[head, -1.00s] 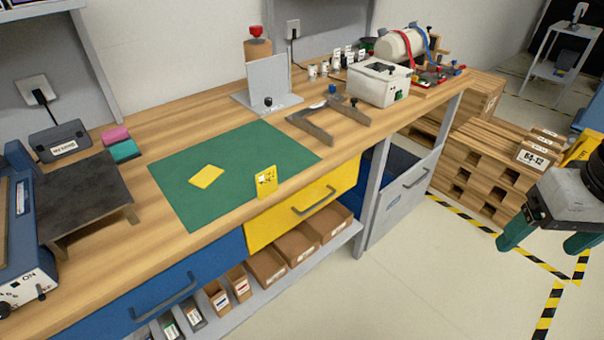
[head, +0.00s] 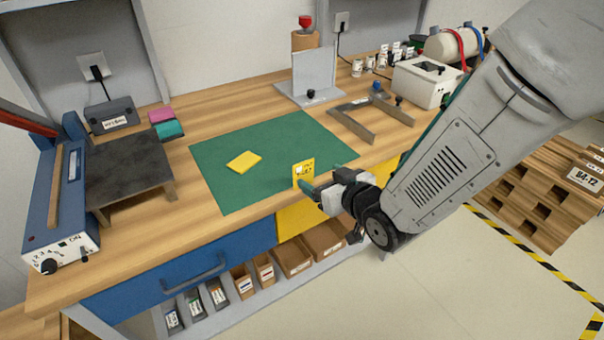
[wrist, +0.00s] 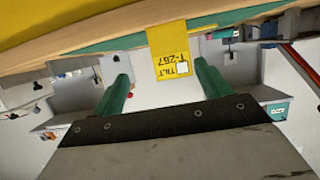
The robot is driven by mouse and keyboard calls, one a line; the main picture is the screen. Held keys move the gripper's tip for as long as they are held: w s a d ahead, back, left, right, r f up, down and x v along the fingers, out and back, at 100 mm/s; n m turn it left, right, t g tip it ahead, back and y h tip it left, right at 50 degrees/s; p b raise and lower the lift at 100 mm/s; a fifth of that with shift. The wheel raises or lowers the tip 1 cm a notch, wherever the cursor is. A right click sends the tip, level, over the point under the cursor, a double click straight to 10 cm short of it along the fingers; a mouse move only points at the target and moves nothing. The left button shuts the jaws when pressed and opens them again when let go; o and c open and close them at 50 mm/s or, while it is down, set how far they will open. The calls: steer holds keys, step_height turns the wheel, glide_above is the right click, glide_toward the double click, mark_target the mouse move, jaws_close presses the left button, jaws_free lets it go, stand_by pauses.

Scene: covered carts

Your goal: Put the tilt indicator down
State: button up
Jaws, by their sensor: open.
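The tilt indicator (head: 303,174) is a small yellow plate with a white square and dark lettering. It stands upright at the front edge of the green mat (head: 290,135). My gripper (head: 324,177) is open at the front edge of the bench, right beside the indicator. In the wrist view the indicator (wrist: 171,57) shows upside down between the two green fingers of my gripper (wrist: 162,84), with gaps on both sides. How far the fingers reach around it in depth is hard to tell. A flat yellow square (head: 244,160) lies on the mat.
A dark raised stand (head: 125,165) and a blue device (head: 62,215) are on the left. A grey angle plate (head: 313,75), a fork-shaped frame (head: 365,115) and a white box (head: 425,80) are behind and right. Most of the mat is clear.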

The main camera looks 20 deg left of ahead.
mark_target(304, 172)
steer(key=shift+y, duration=0.3)
steer(key=x, duration=0.5)
steer(key=s+a+x, duration=0.1)
steer(key=x, duration=0.2)
steer(key=shift+a+f, duration=0.1)
steer(key=shift+f, duration=0.1)
steer(key=c, duration=1.1)
steer(key=shift+r, duration=0.15)
